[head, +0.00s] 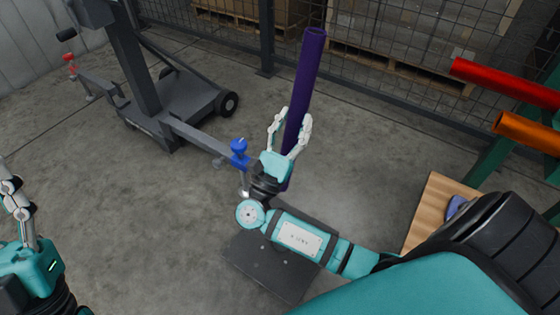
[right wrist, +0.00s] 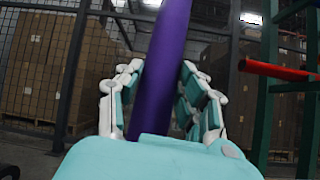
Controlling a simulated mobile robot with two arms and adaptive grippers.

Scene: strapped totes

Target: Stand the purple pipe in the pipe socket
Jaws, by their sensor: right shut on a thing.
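The purple pipe (head: 305,75) stands close to upright in the head view, its open top end leaning slightly right. My right gripper (head: 291,128) is shut on it below mid-length, with a finger on each side. In the right wrist view the pipe (right wrist: 163,75) rises between the fingers (right wrist: 158,100). Its lower end is mostly hidden behind my gripper and wrist. A dark flat plate (head: 262,268) lies on the floor under my right forearm. I cannot make out the pipe socket for certain. My left gripper (head: 14,200) is at the left edge, apart from the pipe, partly cut off.
A grey wheeled stand (head: 165,105) with a blue knob (head: 239,150) and a red knob (head: 71,62) is to the left. Red (head: 505,83) and orange (head: 528,131) pipes lie on a green rack at right. A wooden board (head: 432,205) is near it. Mesh fencing runs behind.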

